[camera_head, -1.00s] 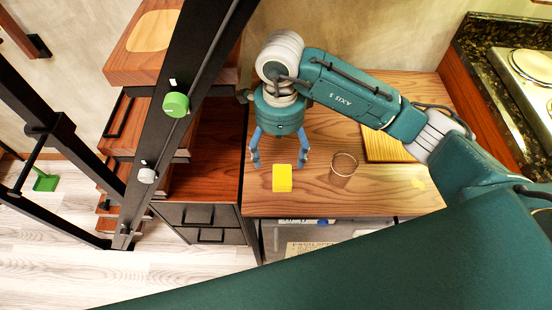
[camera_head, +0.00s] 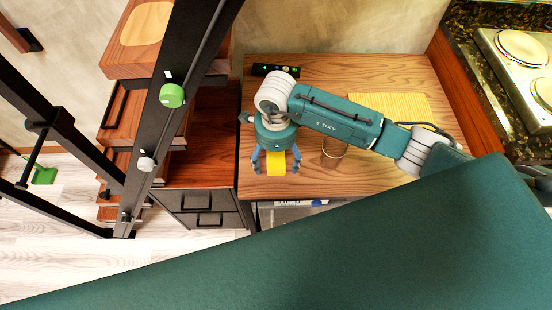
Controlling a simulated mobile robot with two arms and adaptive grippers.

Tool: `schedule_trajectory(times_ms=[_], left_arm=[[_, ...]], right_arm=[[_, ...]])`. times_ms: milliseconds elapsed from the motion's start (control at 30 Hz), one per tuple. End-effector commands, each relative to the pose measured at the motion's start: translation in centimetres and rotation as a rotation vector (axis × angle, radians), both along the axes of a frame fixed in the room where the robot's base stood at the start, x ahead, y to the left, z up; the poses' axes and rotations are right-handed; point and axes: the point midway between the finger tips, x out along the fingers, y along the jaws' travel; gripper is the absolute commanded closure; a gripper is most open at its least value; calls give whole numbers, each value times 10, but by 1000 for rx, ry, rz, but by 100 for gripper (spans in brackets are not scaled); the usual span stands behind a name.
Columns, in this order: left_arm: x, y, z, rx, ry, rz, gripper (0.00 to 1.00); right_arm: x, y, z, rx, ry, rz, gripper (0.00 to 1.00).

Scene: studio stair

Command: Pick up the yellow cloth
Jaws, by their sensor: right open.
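The yellow cloth (camera_head: 276,166) lies on the wooden counter (camera_head: 330,187) near its front edge; its back part is hidden by my right gripper. My right gripper (camera_head: 277,170) is open, with one blue finger on each side of the cloth. I cannot tell whether the fingers touch the cloth. My left gripper is not in view.
A glass (camera_head: 333,150) stands just right of my right gripper, partly behind the arm. A yellow board (camera_head: 405,104) and a black object (camera_head: 275,70) lie further back. Black stair rails (camera_head: 165,110) are at left; a stove (camera_head: 520,75) is at right.

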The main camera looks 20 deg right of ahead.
Motion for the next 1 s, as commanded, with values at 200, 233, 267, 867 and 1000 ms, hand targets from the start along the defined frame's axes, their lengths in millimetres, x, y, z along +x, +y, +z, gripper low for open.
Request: schedule_trajectory(times_ms=[200,233,267,867,1000], left_arm=[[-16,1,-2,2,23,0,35],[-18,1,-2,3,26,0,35],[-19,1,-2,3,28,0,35],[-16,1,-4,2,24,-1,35],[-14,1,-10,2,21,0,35]], right_arm=[[0,0,0,0,0,0,32],[0,0,0,0,0,0,38],[0,0,0,0,0,0,44],[1,0,8,1,-1,0,78],[2,0,32,1,-5,1,78]])
